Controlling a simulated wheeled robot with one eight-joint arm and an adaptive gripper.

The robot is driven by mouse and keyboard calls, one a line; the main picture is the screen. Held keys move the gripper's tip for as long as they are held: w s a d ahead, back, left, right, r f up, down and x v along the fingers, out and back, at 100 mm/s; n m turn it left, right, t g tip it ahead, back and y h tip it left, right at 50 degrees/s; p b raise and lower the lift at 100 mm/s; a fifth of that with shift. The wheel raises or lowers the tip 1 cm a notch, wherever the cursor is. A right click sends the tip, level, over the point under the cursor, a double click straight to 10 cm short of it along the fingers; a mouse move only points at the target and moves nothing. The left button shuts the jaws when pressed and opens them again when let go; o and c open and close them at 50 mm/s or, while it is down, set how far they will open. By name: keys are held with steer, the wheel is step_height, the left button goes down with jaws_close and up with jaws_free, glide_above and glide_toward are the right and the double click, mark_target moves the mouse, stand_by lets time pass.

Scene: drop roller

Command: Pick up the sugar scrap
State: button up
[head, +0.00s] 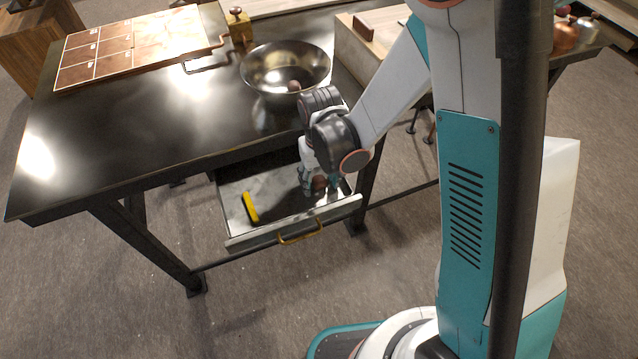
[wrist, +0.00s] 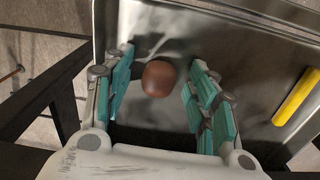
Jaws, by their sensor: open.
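A small rounded brown lump, which seems to be the sugar scrap (wrist: 158,78), lies on the metal floor of the open drawer (head: 236,198). In the wrist view it sits between the two teal finger pads of my gripper (wrist: 162,65), with a gap on each side. In the head view the lump (head: 319,183) shows low in the drawer's right part, partly hidden by my gripper (head: 320,184). My gripper points down into the drawer, open and not visibly touching the lump.
A yellow bar-shaped item (head: 250,207) lies in the drawer left of my gripper; it also shows in the wrist view (wrist: 296,97). The dark tabletop (head: 130,130) overhangs the drawer. A metal bowl (head: 287,70) stands on it. The drawer front has a yellow handle (head: 300,238).

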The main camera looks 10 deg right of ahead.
steer(key=shift+r, duration=0.1)
steer(key=shift+c, duration=0.4)
steer(key=c, duration=0.9)
steer(key=shift+c, duration=0.2)
